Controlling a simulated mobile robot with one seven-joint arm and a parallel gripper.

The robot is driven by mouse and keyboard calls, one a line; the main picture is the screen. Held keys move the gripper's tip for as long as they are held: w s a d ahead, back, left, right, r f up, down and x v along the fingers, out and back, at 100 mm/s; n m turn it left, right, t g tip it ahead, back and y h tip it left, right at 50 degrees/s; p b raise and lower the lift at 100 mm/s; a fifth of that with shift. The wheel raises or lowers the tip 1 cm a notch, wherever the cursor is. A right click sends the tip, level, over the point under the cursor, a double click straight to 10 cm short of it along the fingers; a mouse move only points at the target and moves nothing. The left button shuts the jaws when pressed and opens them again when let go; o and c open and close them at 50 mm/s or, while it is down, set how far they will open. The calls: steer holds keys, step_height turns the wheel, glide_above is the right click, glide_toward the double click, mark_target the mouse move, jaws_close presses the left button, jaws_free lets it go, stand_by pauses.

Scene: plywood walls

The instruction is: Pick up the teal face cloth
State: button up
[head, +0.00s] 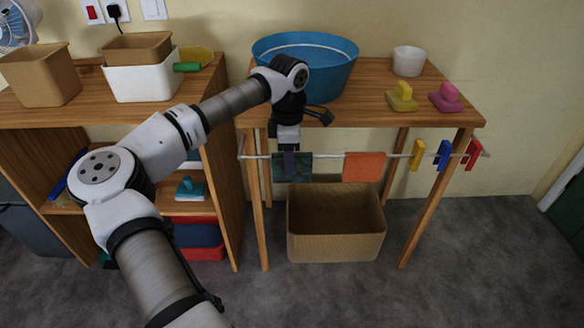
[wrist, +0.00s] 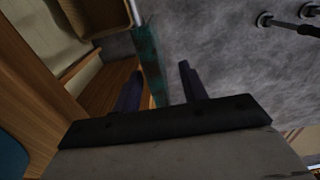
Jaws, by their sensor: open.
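The teal face cloth (head: 306,170) hangs over a thin rail along the front of the wooden table, near the rail's left end. My gripper (head: 289,158) points down at the cloth, and one dark finger overlaps it in the head view. In the wrist view my gripper (wrist: 160,82) is open. The cloth (wrist: 148,55) shows there as a narrow teal strip between the two fingers, closer to the left finger. I cannot tell whether that finger touches it. The cloth's lower end near the gripper body is partly hidden.
An orange cloth (head: 364,167) hangs farther right on the rail (head: 328,155). Yellow, blue and red pegs sit at the rail's right end. A brown bin (head: 336,234) stands on the floor below. A blue tub (head: 306,88) is on the table (head: 372,98) behind my wrist.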

mark_target(302, 173)
steer(key=f, duration=0.5)
steer(key=shift+w+d+f, duration=0.25)
steer(key=shift+d+f, duration=0.05)
steer(key=shift+d, duration=0.1)
jaws_close()
